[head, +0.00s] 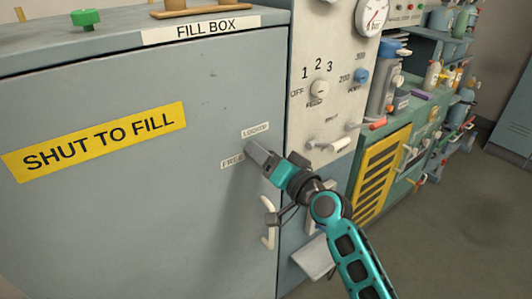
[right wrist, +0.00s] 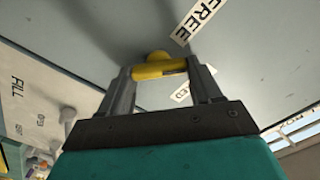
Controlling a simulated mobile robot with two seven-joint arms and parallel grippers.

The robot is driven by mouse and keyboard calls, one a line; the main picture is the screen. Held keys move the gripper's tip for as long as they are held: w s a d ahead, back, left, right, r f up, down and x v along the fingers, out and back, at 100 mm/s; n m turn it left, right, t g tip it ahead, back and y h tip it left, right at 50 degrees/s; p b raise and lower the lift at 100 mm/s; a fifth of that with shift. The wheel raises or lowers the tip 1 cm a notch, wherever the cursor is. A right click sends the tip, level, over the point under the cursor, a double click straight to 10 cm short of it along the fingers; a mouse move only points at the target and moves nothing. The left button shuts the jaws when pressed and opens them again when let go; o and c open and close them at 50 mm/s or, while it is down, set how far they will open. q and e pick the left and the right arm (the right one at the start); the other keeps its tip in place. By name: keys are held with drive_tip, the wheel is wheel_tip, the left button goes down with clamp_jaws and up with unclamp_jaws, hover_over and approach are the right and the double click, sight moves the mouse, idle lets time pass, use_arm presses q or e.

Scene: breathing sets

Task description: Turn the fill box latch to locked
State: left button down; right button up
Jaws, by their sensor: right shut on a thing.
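The grey-blue fill box (head: 110,215) fills the left of the head view, with its door face toward me. A "LOCKED" label (head: 255,131) sits above a "FREE" label (head: 232,162) near the door's right side. My right gripper (head: 250,148) is at the door beside these labels and hides the latch in the head view. In the right wrist view the yellow latch (right wrist: 160,69) lies between the fingers of my right gripper (right wrist: 163,76), which is shut on it. I cannot tell which label the latch points to. My left gripper is not in view.
A pale door handle (head: 268,225) is below my right gripper. A panel with a selector knob (head: 320,89), a blue knob (head: 361,76) and a gauge (head: 372,14) stands to the right. A crowded bench (head: 425,110) is beyond. Floor at far right is clear.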

drive_tip(key=shift+m, duration=0.3)
drive_tip(key=o, duration=1.1)
drive_tip(key=shift+c, duration=0.2)
drive_tip(key=v, duration=1.3)
drive_tip(key=s+d+f+n+g+h, duration=0.2)
drive_tip(key=s+d+f+h, duration=0.2)
drive_tip(key=s+f, duration=0.4)
drive_tip(key=s+d+f+n+g+h, duration=0.1)
drive_tip(key=s+d+f+h, duration=0.3)
drive_tip(key=f, duration=1.1)
drive_tip(key=s+d+n, duration=0.1)
drive_tip(key=s+d, duration=0.1)
drive_tip(key=s, duration=0.2)
drive_tip(key=shift+g+h+p, duration=0.3)
drive_tip(key=shift+g+p, duration=0.05)
drive_tip(key=shift+g, duration=0.05)
